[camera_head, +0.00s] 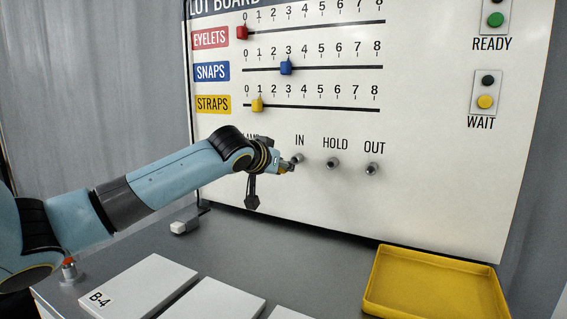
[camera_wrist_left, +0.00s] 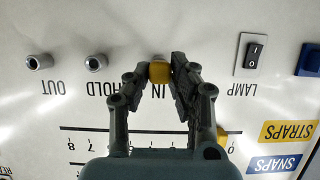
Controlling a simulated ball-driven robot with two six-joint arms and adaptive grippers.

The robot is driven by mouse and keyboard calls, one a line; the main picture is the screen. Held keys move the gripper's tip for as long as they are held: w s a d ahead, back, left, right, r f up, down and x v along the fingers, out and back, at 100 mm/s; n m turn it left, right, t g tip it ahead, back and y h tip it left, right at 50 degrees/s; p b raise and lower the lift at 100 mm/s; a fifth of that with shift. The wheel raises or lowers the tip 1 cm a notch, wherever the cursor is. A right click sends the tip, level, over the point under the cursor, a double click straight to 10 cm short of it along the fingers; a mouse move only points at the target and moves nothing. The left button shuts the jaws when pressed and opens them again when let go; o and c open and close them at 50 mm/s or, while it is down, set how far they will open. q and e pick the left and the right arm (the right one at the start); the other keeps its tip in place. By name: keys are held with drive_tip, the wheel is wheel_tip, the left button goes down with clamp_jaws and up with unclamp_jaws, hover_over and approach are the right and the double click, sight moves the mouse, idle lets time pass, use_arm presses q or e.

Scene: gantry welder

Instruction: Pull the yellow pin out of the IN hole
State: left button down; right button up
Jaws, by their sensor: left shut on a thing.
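My left gripper (camera_head: 284,167) is at the board, just beside the IN hole (camera_head: 298,158). In the left wrist view the left gripper (camera_wrist_left: 160,80) has its two fingers shut on the yellow pin (camera_wrist_left: 158,72), one finger on each side. The pin is right in front of the IN hole (camera_wrist_left: 158,58), whose rim shows just past the pin; I cannot tell how deep it sits. In the head view the pin is mostly hidden by the gripper. My right gripper is in neither view.
The HOLD hole (camera_head: 332,162) and OUT hole (camera_head: 371,168) look empty. Slider rows (camera_head: 312,67) are above. A lamp switch (camera_wrist_left: 255,52) is close to the gripper. White cards (camera_head: 140,285) and a yellow tray (camera_head: 436,250) are on the grey table.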

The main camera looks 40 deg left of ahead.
sight(281, 170)
use_arm(q)
drive_tip(key=shift+s+d+p, duration=0.25)
drive_tip(key=shift+s+p, duration=0.35)
drive_tip(key=shift+s, duration=0.1)
drive_tip(key=shift+s+d+p, duration=0.2)
drive_tip(key=shift+s+p, duration=0.4)
drive_tip(key=shift+s, duration=0.1)
